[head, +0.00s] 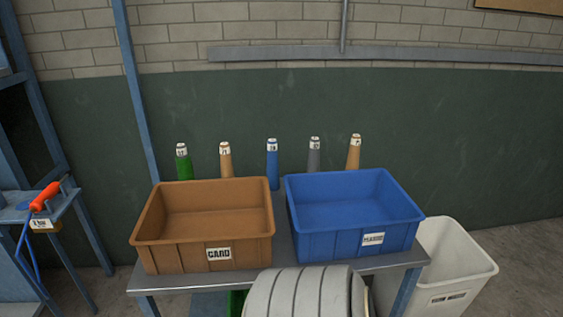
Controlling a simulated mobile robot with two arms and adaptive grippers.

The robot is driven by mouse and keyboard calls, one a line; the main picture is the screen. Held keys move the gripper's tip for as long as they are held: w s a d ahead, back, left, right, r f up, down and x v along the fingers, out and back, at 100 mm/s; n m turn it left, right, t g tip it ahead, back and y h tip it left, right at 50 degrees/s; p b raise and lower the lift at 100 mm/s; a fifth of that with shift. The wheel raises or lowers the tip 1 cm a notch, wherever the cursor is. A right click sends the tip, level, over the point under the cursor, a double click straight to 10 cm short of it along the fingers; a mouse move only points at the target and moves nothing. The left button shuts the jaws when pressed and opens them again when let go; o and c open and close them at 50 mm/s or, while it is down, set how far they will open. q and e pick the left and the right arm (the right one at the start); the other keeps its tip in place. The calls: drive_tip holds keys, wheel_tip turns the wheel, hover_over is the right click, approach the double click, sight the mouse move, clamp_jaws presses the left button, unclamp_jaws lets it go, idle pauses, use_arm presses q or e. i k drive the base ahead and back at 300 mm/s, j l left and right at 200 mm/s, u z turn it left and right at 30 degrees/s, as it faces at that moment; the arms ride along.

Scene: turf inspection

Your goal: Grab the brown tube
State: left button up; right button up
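Several tubes with white numbered caps stand upright in a row behind the two bins. Two are brownish: a light brown tube (226,162) second from the left, behind the brown bin, and a slightly more orange-brown tube (354,155) at the right end, behind the blue bin. The others are a green tube (184,167), a blue tube (272,168) and a grey tube (314,157). The lower ends of the tubes are hidden by the bins. Neither of my grippers shows in the head view.
A brown bin (166,257) labelled CARD and a blue bin (318,243) with a white label, both empty, stand on a metal table (190,282). A white bin (455,293) is at the right. A blue stand (62,205) with an orange-handled tool (45,196) is at the left.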

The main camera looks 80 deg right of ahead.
sight(226, 167)
drive_tip(key=z, duration=2.15)
